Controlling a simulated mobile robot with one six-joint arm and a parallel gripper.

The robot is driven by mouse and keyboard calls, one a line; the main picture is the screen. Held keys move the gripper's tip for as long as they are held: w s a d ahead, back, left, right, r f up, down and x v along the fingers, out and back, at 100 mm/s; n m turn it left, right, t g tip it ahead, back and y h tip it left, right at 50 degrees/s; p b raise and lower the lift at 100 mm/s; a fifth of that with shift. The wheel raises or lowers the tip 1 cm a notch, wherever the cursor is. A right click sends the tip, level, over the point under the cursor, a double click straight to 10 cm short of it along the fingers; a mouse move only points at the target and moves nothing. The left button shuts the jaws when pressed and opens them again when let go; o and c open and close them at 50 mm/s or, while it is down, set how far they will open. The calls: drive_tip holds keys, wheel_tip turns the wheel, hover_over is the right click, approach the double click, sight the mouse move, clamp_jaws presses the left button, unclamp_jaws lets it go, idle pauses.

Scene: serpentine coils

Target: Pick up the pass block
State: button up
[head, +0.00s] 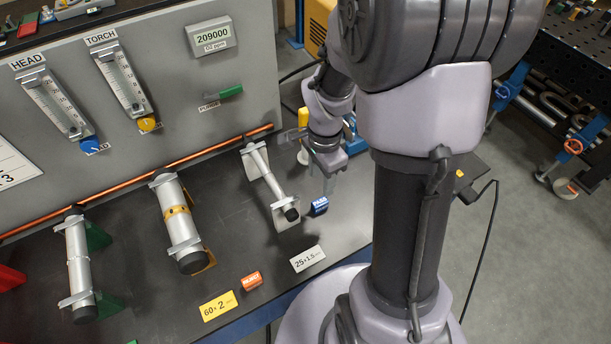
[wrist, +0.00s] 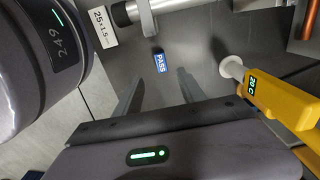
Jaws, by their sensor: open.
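The pass block (head: 320,206) is a small blue block with the white word PASS. In the head view it sits on the dark bench top, right of the thinnest tube. It also shows in the wrist view (wrist: 160,62), above and between my fingertips. My gripper (head: 329,188) points down just above and behind the block in the head view. In the wrist view my gripper (wrist: 158,82) shows two fingers spread apart, with nothing between them. The fingers appear apart from the block.
A yellow tool (wrist: 268,92) with a white round tip stands close to my right finger in the wrist view. The thin tube (head: 268,180) on its supports lies left of the block. An orange reject block (head: 252,281) and a size card (head: 308,258) lie near the front edge.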

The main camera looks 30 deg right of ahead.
sight(320, 201)
drive_tip(key=f+b, duration=0.2)
drive_tip(key=f, duration=0.4)
drive_tip(key=f+b, duration=0.1)
drive_tip(key=f, duration=0.5)
drive_tip(key=shift+w+d+f+b, duration=0.1)
drive_tip(key=shift+d+f+b, duration=0.15)
drive_tip(key=shift+b, duration=0.15)
drive_tip(key=shift+a+r, duration=0.1)
clamp_jaws()
